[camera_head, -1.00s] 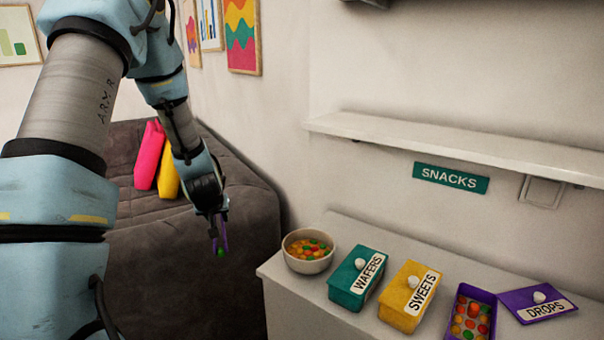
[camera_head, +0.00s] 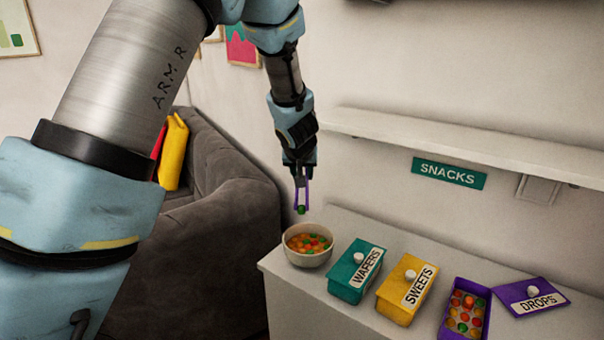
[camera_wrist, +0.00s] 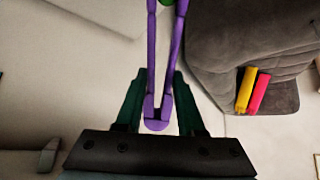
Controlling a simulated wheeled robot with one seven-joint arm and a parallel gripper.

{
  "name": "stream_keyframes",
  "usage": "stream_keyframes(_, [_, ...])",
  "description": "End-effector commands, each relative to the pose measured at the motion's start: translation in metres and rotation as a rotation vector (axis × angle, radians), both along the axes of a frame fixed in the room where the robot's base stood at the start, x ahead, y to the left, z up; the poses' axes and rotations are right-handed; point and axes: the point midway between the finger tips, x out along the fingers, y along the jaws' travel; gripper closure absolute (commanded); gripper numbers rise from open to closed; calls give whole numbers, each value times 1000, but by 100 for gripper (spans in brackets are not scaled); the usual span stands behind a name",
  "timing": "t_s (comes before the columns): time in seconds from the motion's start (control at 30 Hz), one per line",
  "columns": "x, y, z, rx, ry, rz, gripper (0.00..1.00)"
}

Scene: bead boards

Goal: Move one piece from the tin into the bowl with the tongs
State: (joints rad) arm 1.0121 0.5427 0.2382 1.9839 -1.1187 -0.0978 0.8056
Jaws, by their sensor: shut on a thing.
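My gripper (camera_head: 300,166) is shut on the purple tongs (camera_head: 308,192), which point down. A green piece (camera_head: 301,210) is pinched between the tong tips, a little above the white bowl (camera_head: 308,260). The bowl holds several orange, red and green pieces. The open purple tin (camera_head: 448,318) stands at the right with several coloured pieces in it. In the wrist view, the tongs (camera_wrist: 151,60) sit between my gripper's dark green fingers (camera_wrist: 157,100). The green piece (camera_wrist: 166,2) shows only in part at the top edge there.
A teal WAFERS tin (camera_head: 345,285) and a yellow SWEETS tin (camera_head: 393,305), both lidded, stand between bowl and purple tin. The purple DROPS lid (camera_head: 513,292) lies at the right. A shelf (camera_head: 420,135) juts from the wall above the counter (camera_head: 290,292). A grey sofa (camera_head: 225,190) stands left.

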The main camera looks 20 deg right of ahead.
Motion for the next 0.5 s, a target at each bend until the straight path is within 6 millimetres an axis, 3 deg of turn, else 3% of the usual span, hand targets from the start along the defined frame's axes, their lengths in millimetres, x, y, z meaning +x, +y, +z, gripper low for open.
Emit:
stream_keyframes(0.27, [0, 1, -1, 0, 0, 1, 100])
stream_keyframes(0.5, [1, 2, -17, 3, 2, 3, 100])
